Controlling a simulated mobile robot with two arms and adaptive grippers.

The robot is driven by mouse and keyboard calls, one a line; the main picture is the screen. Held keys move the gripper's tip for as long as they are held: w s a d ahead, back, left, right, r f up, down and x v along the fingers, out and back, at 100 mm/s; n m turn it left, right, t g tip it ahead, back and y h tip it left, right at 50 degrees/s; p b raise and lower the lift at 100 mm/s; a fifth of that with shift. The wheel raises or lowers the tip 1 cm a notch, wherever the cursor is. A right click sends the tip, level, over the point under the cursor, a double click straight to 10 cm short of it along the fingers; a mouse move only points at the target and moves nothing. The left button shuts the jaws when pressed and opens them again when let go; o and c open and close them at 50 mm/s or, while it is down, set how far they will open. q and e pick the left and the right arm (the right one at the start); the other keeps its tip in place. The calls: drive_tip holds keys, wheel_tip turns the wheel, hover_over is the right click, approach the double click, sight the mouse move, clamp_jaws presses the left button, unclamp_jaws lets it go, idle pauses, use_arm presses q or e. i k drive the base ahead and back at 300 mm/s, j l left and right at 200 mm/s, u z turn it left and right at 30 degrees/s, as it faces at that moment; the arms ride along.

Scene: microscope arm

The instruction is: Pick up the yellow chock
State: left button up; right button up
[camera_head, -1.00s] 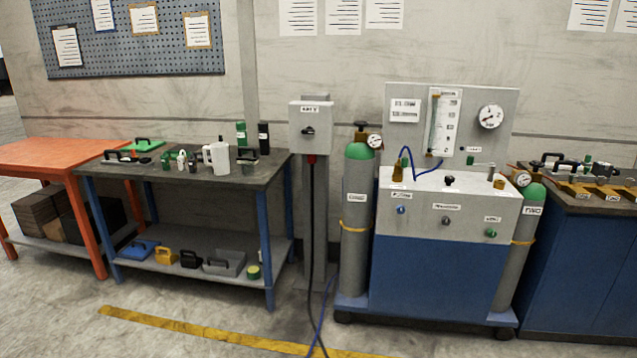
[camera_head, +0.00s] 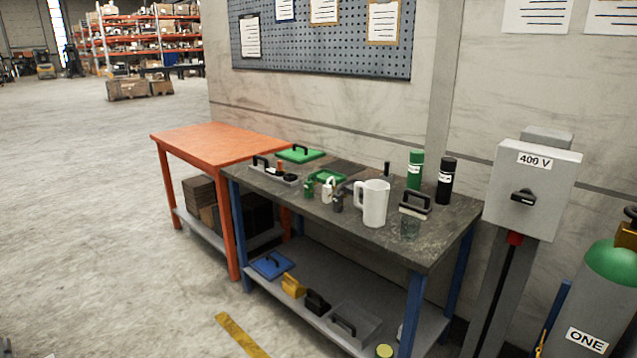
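The yellow chock (camera_head: 293,286) sits on the lower shelf (camera_head: 340,290) of the dark-topped workbench. It is a small block between a blue lidded item (camera_head: 272,264) on its left and a black block (camera_head: 317,303) on its right.
A grey handled item (camera_head: 352,325) and a yellow-green roll (camera_head: 384,351) are also on the shelf. A white jug (camera_head: 375,203) and bottles stand on the benchtop. An orange table (camera_head: 215,147) adjoins at left. The floor (camera_head: 110,220) left of it is clear.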

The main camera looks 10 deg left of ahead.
sight(289, 285)
drive_tip(key=i+j+u, duration=0.15)
drive_tip(key=i+u, duration=0.95)
drive_tip(key=i, duration=0.15)
drive_tip(key=i+j+z, duration=0.15)
drive_tip(key=i+z, duration=0.25)
drive_tip(key=i+j+z, duration=0.25)
drive_tip(key=z, duration=0.2)
drive_tip(key=i+j+z, duration=0.4)
